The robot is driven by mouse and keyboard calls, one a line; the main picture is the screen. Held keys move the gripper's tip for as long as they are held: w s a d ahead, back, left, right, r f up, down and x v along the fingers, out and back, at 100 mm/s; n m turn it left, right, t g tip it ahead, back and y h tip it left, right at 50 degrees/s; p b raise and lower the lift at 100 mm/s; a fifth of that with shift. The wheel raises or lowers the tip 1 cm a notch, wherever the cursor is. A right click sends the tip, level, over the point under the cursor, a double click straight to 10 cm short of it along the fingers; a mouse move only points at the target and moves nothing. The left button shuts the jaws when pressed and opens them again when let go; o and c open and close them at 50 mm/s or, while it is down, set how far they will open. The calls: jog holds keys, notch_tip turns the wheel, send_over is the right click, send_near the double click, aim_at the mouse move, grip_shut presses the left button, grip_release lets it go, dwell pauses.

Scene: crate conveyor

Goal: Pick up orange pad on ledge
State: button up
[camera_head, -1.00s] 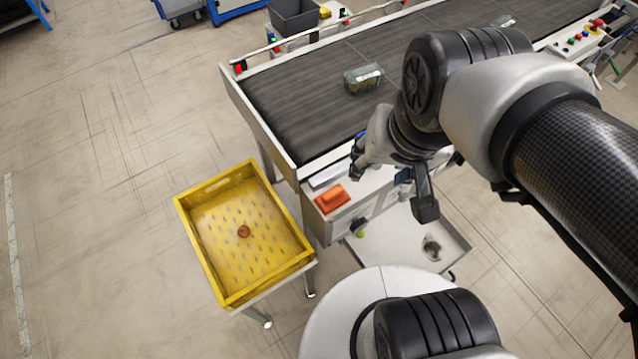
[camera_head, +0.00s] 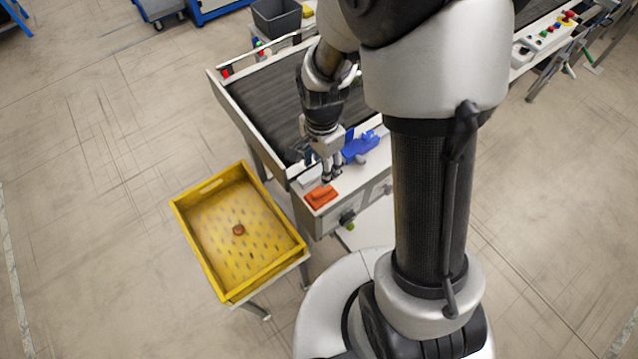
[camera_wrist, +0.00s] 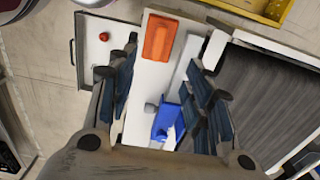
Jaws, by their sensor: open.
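The orange pad (camera_head: 320,195) lies on the white ledge (camera_head: 341,194) at the near end of the conveyor. In the wrist view the pad (camera_wrist: 160,38) shows beyond the fingertips, on the white surface, with a raised handle-like part along it. My gripper (camera_head: 331,177) is just behind the pad in the head view, above the ledge, fingers pointing down. In the wrist view my gripper (camera_wrist: 166,75) is open and empty, its fingers wide apart. The pad is not between the fingers.
A blue object (camera_head: 360,147) lies on the ledge beside my gripper; it also shows between the fingers in the wrist view (camera_wrist: 166,120). A yellow crate (camera_head: 190,240) with a small brown round item (camera_head: 238,230) stands left. The dark conveyor belt (camera_head: 270,100) lies behind.

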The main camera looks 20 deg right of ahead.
aim_at(321, 189)
notch_tip(321, 189, down, 12)
jog(key=b, duration=0.3)
jog(key=shift+s+f, duration=0.1)
jog(key=shift+f, duration=0.05)
jog(key=shift+c, duration=0.2)
jog(key=c, duration=0.6)
notch_tip(321, 189, up, 20)
jog(key=p, duration=0.5)
